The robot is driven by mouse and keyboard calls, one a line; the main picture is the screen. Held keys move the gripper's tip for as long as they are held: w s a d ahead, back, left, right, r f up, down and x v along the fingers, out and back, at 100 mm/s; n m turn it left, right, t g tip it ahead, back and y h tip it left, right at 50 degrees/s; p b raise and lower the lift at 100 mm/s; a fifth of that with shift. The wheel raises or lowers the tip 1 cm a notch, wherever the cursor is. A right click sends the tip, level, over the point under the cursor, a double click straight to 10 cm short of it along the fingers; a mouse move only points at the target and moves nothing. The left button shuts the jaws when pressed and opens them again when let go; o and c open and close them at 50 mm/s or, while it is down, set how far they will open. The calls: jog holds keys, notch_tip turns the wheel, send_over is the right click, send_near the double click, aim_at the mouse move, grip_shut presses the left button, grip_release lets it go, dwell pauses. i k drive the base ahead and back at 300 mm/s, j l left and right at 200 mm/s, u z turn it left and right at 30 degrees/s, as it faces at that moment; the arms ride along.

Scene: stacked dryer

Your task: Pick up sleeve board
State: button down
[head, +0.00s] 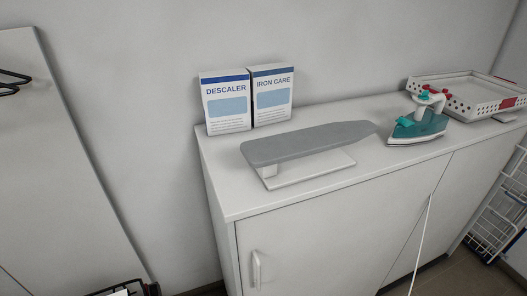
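The sleeve board (308,142) lies on top of a white cabinet. It has a long grey padded top, wide and rounded at the left and narrow at the right. A white support (268,171) at its left end joins it to a flat white base plate (312,172). The narrow right end points toward the iron. My gripper is not in view.
Two boxes, descaler (227,102) and iron care (271,95), stand behind the board against the wall. A teal iron (419,127) and a white perforated tray (468,92) are to the right. The cabinet top (228,183) is clear in front of the board. A wire rack (498,215) stands at the far right.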

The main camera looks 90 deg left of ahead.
aim_at(282, 160)
jog(key=k+u, duration=0.1)
jog(key=u, duration=2.6)
